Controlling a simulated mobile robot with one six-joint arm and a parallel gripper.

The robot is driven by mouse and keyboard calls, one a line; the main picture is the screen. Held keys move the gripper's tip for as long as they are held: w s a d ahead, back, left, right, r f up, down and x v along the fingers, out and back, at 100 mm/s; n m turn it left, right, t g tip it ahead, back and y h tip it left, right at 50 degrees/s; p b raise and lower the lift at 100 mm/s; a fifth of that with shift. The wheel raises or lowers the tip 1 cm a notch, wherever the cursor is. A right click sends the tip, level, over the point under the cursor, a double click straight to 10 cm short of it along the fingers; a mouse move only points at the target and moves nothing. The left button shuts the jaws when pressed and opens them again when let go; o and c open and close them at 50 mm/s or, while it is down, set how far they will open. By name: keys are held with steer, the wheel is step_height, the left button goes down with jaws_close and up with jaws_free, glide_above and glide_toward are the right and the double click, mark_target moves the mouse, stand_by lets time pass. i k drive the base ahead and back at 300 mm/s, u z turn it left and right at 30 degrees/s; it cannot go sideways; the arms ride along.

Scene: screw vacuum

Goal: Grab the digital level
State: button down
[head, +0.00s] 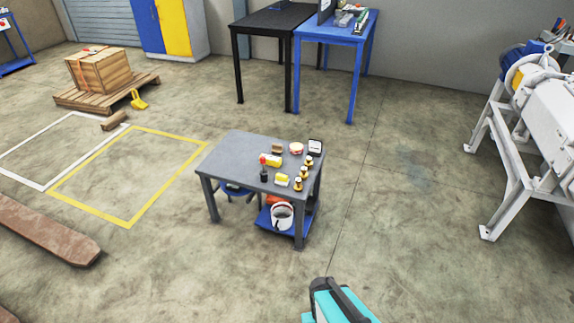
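Several small items stand on a grey table (235,152) in the middle of the head view. Among them are a yellow item (271,159) near the middle of the tabletop and a smaller yellow and white item (281,180) near its front edge. At this size I cannot tell which item is the digital level. A dark and white boxy item (315,147) stands at the back right corner.
Brass-coloured pieces (304,172) line the table's right side. A white bucket (282,216) stands on the lower shelf. Blue (333,33) and black (262,22) tables stand behind, a white machine (548,115) at right. Floor right of the grey table is clear.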

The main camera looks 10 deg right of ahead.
mark_target(273, 160)
steer(key=z, duration=0.05)
steer(key=k, duration=0.3)
steer(key=u, duration=0.65)
steer(key=i, duration=1)
steer(key=u, duration=0.9)
steer(key=i, duration=2.4)
steer(key=z, duration=0.25)
